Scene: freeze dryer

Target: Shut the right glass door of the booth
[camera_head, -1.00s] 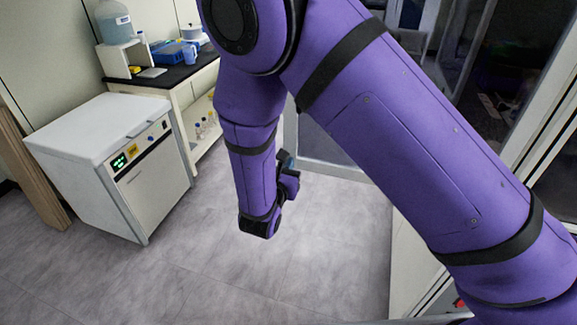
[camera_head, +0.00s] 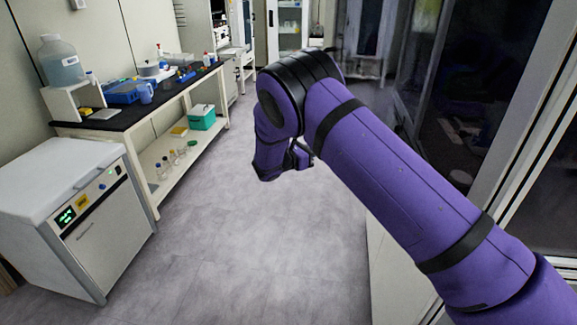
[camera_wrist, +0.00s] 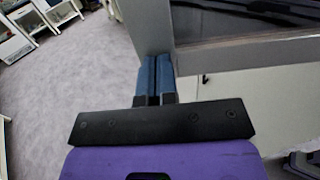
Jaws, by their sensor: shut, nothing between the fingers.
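The booth stands on the right in the head view, with dark glass (camera_head: 470,100) in pale grey framing. My arm covers part of it. A see-through glass panel (camera_head: 362,40) with a grey lower rail stands farther back; I cannot tell which door it is. My gripper (camera_head: 302,155) is in front of the booth, partly hidden by my arm. In the wrist view my gripper (camera_wrist: 155,62) has its two blue fingers shut together and empty. Their tips are at a grey frame corner (camera_wrist: 150,25) beside a glass pane (camera_wrist: 260,18); I cannot tell whether they touch.
A white cabinet unit (camera_head: 70,215) with a green display stands at the left. Behind it is a black-topped bench (camera_head: 125,112) with a water jug, blue tray and bottles. The grey floor (camera_head: 230,225) between bench and booth is clear. A white panel (camera_wrist: 260,95) lies below the glass.

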